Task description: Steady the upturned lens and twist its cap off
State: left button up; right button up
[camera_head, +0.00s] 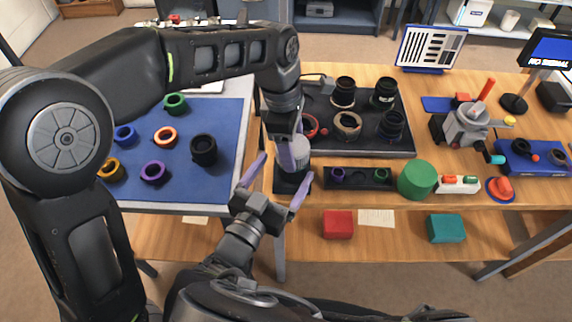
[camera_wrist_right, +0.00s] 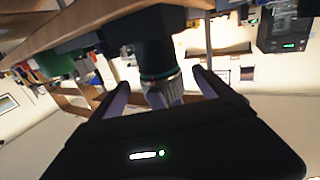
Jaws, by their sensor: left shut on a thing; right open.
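In the right wrist view, the lens (camera_wrist_right: 158,72) shows a dark body, a teal ring and a silver ribbed part, lying between the open fingers (camera_wrist_right: 163,92) with gaps. I cannot tell where its cap begins.
A blue mat (camera_head: 225,120) with several coloured rings is at left. A dark tray (camera_head: 390,148) with several lens parts lies behind the holder. A black ring rack (camera_head: 358,185), a green cylinder (camera_head: 417,180) and a grey vise (camera_head: 465,127) are to the right.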

pick_arm(q)
jog(key=o, duration=1.4)
jog(key=r, duration=0.5)
jog(key=a+r, duration=0.1)
jog(key=r, duration=0.1)
jog(key=shift+w+a+r, duration=0.1)
jog(key=shift+r, duration=0.3)
